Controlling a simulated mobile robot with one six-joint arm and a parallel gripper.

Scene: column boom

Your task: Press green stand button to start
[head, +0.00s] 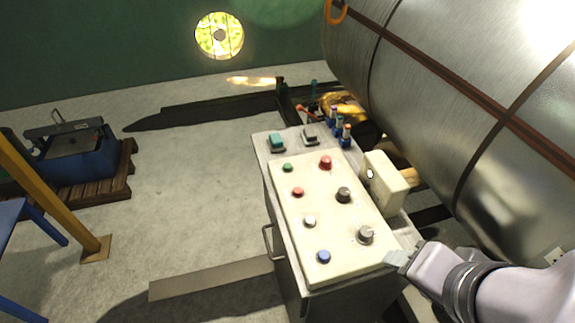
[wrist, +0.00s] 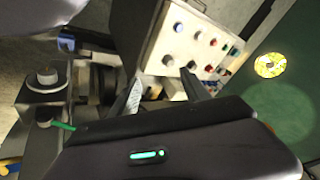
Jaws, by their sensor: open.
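The green button (head: 288,167) is a small round cap at the far left corner of the cream sloped panel (head: 330,235) on the control stand. It also shows small at the right of the panel in the wrist view (wrist: 232,50). My gripper (head: 398,259) is at the panel's near right corner in the head view, well away from the green button. In the wrist view my gripper (wrist: 164,90) has its two dark fingers spread apart with nothing seen held between them. The head view hides most of the fingers.
Red (head: 298,192), white (head: 309,221) and blue (head: 323,257) buttons line the panel's left side. A large red button (head: 326,162) and two knobs stand to the right. A cream box (head: 384,183) and a big metal tank (head: 450,90) crowd the right.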

